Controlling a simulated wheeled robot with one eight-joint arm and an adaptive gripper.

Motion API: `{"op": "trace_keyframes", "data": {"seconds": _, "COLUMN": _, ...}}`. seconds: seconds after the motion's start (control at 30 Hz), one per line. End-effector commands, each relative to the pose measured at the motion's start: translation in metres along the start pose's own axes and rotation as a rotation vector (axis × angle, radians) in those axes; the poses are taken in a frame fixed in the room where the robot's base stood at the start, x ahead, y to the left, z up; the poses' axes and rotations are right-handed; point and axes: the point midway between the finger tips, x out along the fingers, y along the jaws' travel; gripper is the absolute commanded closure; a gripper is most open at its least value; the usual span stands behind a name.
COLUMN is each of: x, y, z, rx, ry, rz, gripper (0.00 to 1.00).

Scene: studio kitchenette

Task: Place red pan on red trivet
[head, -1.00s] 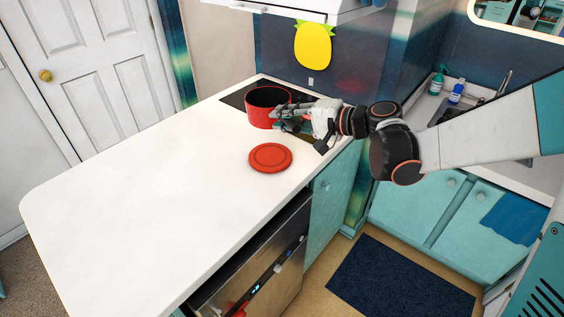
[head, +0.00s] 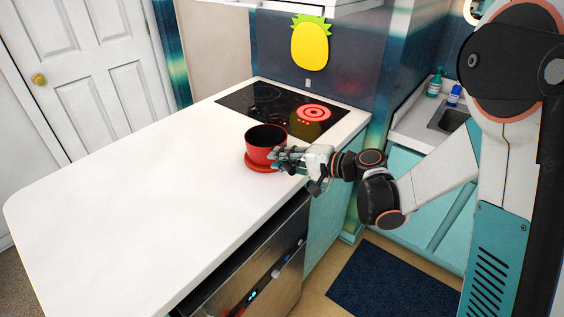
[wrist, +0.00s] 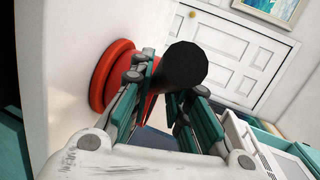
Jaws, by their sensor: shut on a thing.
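The red pan (head: 262,146) is a round red pot with a dark inside, upright over the red trivet (head: 258,167) on the white counter. The trivet's rim shows below the pan; I cannot tell whether the two touch. My gripper (head: 283,158) is at the pan's right side, shut on its handle. In the wrist view my gripper (wrist: 165,98) has its fingers on both sides of the dark round handle end of the red pan (wrist: 143,108). The red trivet (wrist: 108,75) shows behind the pan there, against the white counter.
The black cooktop (head: 265,103) lies behind the pan, with one burner (head: 314,112) glowing red. The white counter (head: 130,195) is clear to the left and front. An appliance with a lit panel (head: 250,280) is below the counter's front edge.

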Motion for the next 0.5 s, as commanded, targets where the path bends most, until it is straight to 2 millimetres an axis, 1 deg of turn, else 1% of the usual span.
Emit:
{"op": "trace_keyframes", "data": {"seconds": 0.3, "x": 0.0006, "y": 0.0020, "z": 0.0002, "rx": 0.000, "ry": 0.000, "rz": -0.001, "gripper": 1.00}}
{"op": "trace_keyframes", "data": {"seconds": 0.33, "x": 0.0004, "y": 0.0018, "z": 0.0002, "rx": 0.000, "ry": 0.000, "rz": 0.000, "gripper": 0.76}}
{"op": "trace_keyframes", "data": {"seconds": 0.4, "x": 0.0004, "y": 0.0014, "z": 0.0002, "rx": 0.000, "ry": 0.000, "rz": 0.000, "gripper": 0.63}}
{"op": "trace_keyframes", "data": {"seconds": 0.5, "x": 0.0003, "y": 0.0013, "z": 0.0002, "rx": 0.000, "ry": 0.000, "rz": 0.000, "gripper": 0.63}}
